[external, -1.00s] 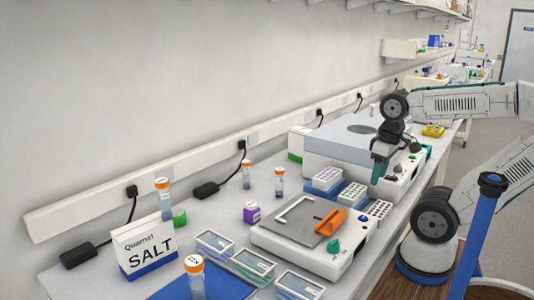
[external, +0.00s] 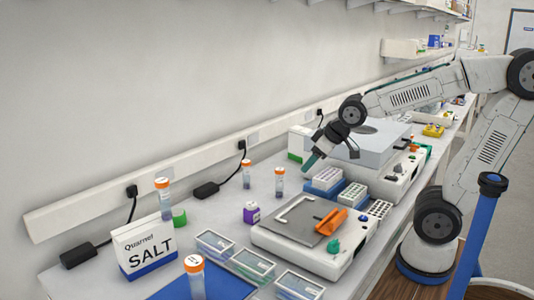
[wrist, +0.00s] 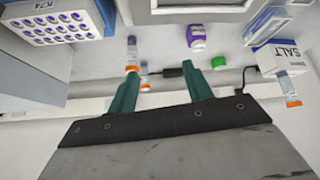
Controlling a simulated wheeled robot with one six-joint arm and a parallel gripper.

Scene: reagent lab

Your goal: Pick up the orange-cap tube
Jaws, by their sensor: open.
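Several clear tubes with orange caps stand on the bench. One tube (external: 280,183) is nearest my gripper, another (external: 246,176) is just left of it, a third (external: 162,202) is behind the salt box, and one (external: 196,280) is at the front. My gripper (external: 309,163) is above the bench, up and right of the nearest tube, apart from it. In the wrist view my gripper (wrist: 162,80) is open and empty. One orange-cap tube (wrist: 132,50) shows beyond the left fingertip, another (wrist: 144,78) shows between the fingers, and one (wrist: 290,90) is at right.
A purple-labelled jar (external: 251,213) stands in front of the two middle tubes. Tube racks (external: 328,177) and a grey-topped device (external: 275,238) are close by at right. A salt box (external: 146,247) is at left. A black cable adapter (external: 206,190) lies near the wall.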

